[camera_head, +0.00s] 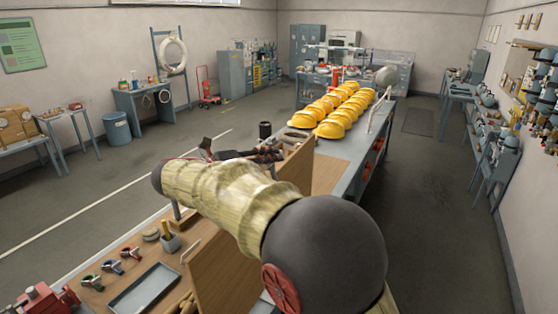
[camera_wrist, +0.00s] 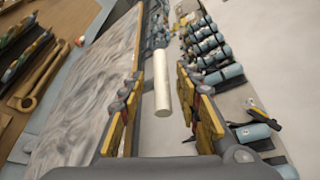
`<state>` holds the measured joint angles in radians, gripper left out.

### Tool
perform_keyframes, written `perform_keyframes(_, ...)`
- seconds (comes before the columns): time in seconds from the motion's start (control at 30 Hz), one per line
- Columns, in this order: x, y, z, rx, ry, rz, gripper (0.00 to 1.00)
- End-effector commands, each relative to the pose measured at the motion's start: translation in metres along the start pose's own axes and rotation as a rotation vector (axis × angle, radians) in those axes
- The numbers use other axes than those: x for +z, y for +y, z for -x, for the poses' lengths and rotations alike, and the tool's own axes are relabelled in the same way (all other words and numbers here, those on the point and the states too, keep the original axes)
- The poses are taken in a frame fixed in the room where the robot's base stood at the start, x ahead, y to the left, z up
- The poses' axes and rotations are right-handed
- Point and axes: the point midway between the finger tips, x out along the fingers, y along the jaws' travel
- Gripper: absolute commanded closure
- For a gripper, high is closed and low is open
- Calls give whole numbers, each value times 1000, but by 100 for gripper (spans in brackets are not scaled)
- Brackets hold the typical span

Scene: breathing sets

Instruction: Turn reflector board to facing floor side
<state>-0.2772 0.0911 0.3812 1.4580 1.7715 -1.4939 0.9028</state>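In the wrist view a flat board (camera_wrist: 92,85) with a grey, streaked, shiny face stands to the left of my gripper (camera_wrist: 160,112). It is tilted in the picture and edged by a thin tan rim. My gripper is open, its two yellow-padded fingers apart. A cream cylinder (camera_wrist: 161,85) shows between them, and I cannot tell how far beyond them it is. In the head view a brown upright panel (camera_head: 228,272) stands on the bench, partly hidden by my arm; it may be the same board.
Several yellow helmets (camera_head: 331,128) fill the bench's far end. A grey tray (camera_head: 146,287) and small clamps (camera_head: 110,266) lie at its near left. Wooden-handled tools (camera_wrist: 38,85) lie left of the board. Several blue-ended cylinders (camera_wrist: 224,73) line the right. Floor beside the bench is clear.

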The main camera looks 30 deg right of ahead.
Motion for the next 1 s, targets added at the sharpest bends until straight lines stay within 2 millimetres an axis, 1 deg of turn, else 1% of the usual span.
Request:
perform_keyframes(0.03,1,1,12,3,-3,0,67)
perform_keyframes(0.2,0,1,41,2,-2,1,67)
perform_keyframes(0.3,0,1,53,1,-1,1,67)
perform_keyframes(0.4,0,1,60,1,0,1,67)
perform_keyframes(0.5,0,1,63,0,1,1,67)
perform_keyframes(0.73,0,1,63,0,1,1,67)
perform_keyframes(1.0,0,1,63,0,1,1,82)
